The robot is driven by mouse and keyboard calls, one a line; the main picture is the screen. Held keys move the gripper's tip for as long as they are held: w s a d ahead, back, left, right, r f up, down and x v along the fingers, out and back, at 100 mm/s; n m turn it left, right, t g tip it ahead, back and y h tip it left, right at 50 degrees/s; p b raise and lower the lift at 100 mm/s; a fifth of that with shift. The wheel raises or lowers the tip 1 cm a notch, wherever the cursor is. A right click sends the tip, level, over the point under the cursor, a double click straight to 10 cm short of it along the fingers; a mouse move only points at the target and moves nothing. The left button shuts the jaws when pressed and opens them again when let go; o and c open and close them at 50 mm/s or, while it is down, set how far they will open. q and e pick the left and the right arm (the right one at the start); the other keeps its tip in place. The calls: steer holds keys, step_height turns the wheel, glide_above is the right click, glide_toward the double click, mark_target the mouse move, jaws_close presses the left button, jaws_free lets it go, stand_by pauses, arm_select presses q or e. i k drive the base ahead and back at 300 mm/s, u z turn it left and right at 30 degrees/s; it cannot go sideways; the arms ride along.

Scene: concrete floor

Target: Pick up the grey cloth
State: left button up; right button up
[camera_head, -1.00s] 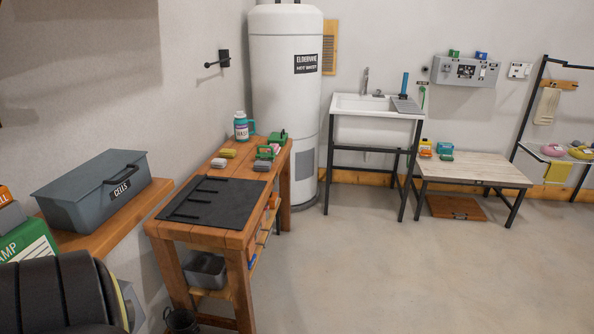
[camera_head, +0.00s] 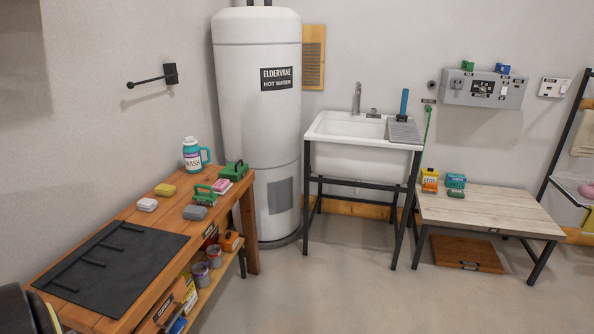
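I cannot make out a grey cloth for certain. A flat grey ribbed piece (camera_head: 404,131) lies on the right side of the white sink (camera_head: 330,129); I cannot tell if it is cloth. A small grey block (camera_head: 195,212) lies on the wooden workbench (camera_head: 142,216). A beige cloth (camera_head: 582,135) hangs at the right edge, partly cut off. Neither of my grippers is in view.
A black mat (camera_head: 110,265) covers the workbench's near part, with a wash bottle (camera_head: 193,155) at its back. A water heater (camera_head: 258,130) stands behind. A low table (camera_head: 490,208) stands right of the sink. The concrete floor (camera_head: 370,290) in front is clear.

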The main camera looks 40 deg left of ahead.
mark_target(191, 213)
steer(key=u, duration=0.3)
steer(key=i, duration=2.05)
steer(key=u, duration=1.15)
steer(key=i, duration=1.35)
steer(key=u, duration=1.3)
